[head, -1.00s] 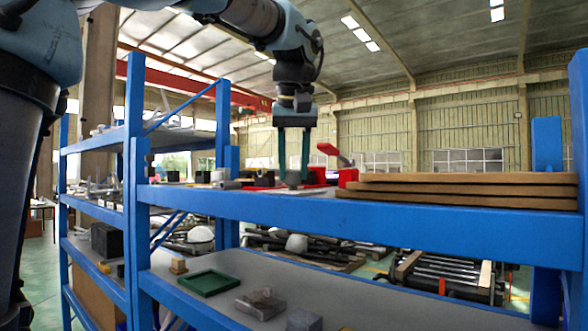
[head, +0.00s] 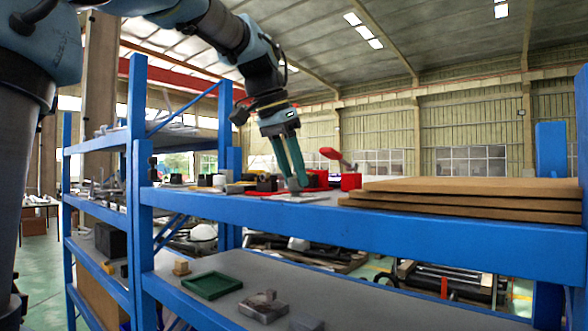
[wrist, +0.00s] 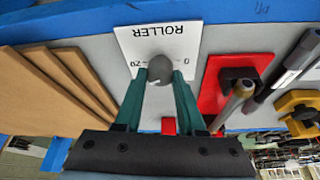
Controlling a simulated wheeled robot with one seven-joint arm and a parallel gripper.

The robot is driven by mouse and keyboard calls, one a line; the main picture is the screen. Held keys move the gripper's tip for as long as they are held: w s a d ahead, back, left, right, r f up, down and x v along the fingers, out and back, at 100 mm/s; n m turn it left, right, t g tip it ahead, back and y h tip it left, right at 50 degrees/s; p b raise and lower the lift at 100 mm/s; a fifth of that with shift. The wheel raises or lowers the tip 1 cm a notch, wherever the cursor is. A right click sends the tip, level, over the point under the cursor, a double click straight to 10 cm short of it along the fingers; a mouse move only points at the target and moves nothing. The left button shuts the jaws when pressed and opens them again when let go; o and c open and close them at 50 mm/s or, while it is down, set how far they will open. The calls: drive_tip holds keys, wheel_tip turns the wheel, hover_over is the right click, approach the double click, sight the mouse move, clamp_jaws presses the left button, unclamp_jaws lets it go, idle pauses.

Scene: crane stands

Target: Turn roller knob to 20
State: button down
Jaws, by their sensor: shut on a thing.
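The roller knob (wrist: 160,69) is a round grey knob on a white plate (wrist: 186,35) marked ROLLER, which appears upside down in the wrist view. The numbers 0 and 20 are printed on either side of the knob, 20 on the left and 0 on the right. My gripper (wrist: 160,76) is shut on the knob, with one teal finger on each side. In the head view my gripper (head: 298,188) leans, its fingertips down at the plate on the upper shelf. The fingers mostly hide the knob there. I cannot read a pointer on the knob.
Stacked brown boards (head: 460,190) lie to the right on the blue shelf (head: 330,213). A red clamp-like item (head: 345,172) stands close behind my gripper. Several small blocks lie farther left.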

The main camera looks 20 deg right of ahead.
drive_tip(key=shift+m+g, duration=0.5)
drive_tip(key=shift+m, duration=0.8)
drive_tip(key=c, duration=0.5)
unclamp_jaws()
drive_tip(key=shift+p, duration=0.3)
drive_tip(key=shift+w+r, duration=0.1)
drive_tip(key=b+v, duration=0.1)
drive_tip(key=v, duration=0.9)
drive_tip(key=shift+a+r, duration=0.25)
